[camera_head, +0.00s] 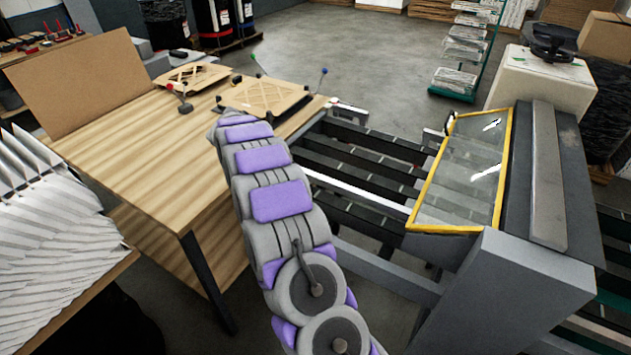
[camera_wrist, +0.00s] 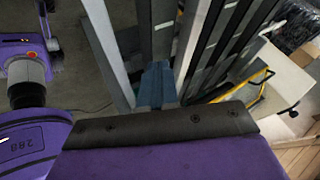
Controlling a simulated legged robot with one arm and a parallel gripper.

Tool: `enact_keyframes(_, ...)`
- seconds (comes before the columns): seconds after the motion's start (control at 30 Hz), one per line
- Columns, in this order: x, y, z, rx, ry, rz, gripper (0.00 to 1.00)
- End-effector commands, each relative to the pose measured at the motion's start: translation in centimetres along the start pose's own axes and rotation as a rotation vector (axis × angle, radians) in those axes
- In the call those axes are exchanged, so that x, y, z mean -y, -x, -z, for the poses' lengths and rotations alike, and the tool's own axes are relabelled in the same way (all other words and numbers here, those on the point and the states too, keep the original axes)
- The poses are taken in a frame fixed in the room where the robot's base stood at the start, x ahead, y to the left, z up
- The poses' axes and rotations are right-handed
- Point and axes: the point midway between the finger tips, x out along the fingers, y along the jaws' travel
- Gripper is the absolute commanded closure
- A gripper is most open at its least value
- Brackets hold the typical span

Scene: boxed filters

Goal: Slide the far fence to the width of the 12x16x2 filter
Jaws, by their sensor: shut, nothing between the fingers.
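In the head view, dark bars and pale metal rails (camera_head: 355,190) run across the machine bed right of the wooden table. I cannot tell for certain which one is the far fence. My arm reaches up the middle of the head view, and its end is hidden there behind the arm. In the wrist view, my gripper's blue-grey fingers (camera_wrist: 157,85) are shut and empty, close to the grey rails (camera_wrist: 112,55). I cannot tell whether they touch a rail. Two tan lattice-faced cardboard pieces lie on the table, the nearer one (camera_head: 262,94) beside my arm; no size label is readable.
The wooden table (camera_head: 150,145) carries a cardboard sheet (camera_head: 80,78) standing upright. White pleated stacks (camera_head: 45,235) fill the left. A yellow-framed clear guard (camera_head: 462,170) and a grey machine housing (camera_head: 510,290) stand at the right. Open floor (camera_head: 365,55) lies behind.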

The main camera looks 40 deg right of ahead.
Motion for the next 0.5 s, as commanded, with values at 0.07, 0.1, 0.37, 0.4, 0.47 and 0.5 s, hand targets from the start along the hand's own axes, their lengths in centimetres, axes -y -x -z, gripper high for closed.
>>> enact_keyframes(0.07,0.0,-0.3,0.0,-0.002,-0.006,0.000,1.00)
enact_keyframes(0.1,0.0,-0.5,0.0,-0.002,-0.006,0.000,1.00)
enact_keyframes(0.37,-0.1,-3.5,-0.1,-0.007,0.000,-0.002,1.00)
enact_keyframes(0.4,-0.2,-4.3,-0.1,-0.006,0.000,-0.003,1.00)
enact_keyframes(0.47,-0.2,-5.5,-0.1,-0.006,0.001,-0.005,1.00)
enact_keyframes(0.5,-0.2,-6.3,-0.1,-0.008,0.001,-0.005,1.00)
